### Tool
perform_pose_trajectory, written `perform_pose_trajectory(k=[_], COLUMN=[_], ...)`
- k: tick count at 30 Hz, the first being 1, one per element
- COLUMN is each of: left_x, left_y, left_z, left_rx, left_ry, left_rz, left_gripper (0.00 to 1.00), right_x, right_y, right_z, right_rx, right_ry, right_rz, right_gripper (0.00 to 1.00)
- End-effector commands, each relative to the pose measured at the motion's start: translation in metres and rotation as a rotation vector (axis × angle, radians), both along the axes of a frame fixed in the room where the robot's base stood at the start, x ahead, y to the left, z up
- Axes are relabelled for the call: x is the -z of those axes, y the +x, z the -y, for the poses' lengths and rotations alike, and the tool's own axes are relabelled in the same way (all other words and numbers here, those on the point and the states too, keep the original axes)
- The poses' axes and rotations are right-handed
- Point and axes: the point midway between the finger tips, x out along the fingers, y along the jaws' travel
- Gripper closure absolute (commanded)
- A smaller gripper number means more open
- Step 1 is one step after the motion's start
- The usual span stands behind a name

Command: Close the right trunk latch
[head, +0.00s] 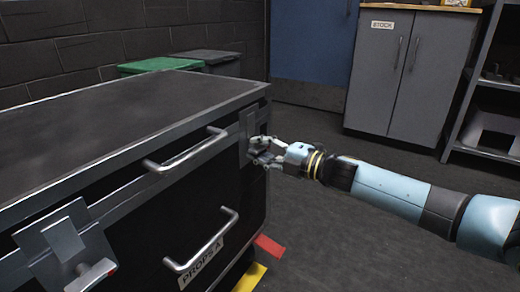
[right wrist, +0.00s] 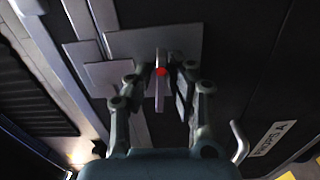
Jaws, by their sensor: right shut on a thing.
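A black trunk (head: 120,95) with grey metal edges fills the left of the head view. Its right latch (head: 252,122) is a grey plate at the far end of the front, partly hidden by my right gripper (head: 262,152). In the right wrist view the latch plate (right wrist: 140,42) lies behind the fingers. A thin grey lever (right wrist: 160,96) with a red mark stands between the fingers of my right gripper (right wrist: 161,80), which is shut on it. The left latch (head: 65,238) shows at the near end, its lever (head: 93,274) sticking out. My left gripper is out of view.
Two metal handles (head: 187,151) (head: 203,243) stick out from the trunk's front, near a label reading PROPS A (head: 202,262). Red (head: 269,246) and yellow (head: 250,278) floor markings lie beside it. A grey cabinet (head: 405,70) stands behind; the floor between is clear.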

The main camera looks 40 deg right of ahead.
Motion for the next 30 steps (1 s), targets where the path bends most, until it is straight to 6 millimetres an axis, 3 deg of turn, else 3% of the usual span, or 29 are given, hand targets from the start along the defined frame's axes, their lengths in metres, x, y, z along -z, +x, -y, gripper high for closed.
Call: perform_pose_trajectory(k=[24,25,27,30], left_x=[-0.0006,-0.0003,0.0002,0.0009], left_y=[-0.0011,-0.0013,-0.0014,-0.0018], left_z=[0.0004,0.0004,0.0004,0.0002], left_rx=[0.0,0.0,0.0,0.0], left_ry=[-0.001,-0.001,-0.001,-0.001], left_rz=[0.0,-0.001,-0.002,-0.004], left_gripper=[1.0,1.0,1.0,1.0], right_x=[0.0051,0.0052,0.0051,0.0038], right_y=[-0.0032,-0.0032,-0.0029,-0.0022], right_z=[-0.0018,-0.0018,-0.0016,-0.0012], right_rx=[-0.004,-0.004,-0.003,-0.002], right_ry=[-0.067,-0.067,-0.067,-0.067], right_rz=[0.021,0.021,0.021,0.023], right_gripper=[1.0,0.79,0.69,0.69])
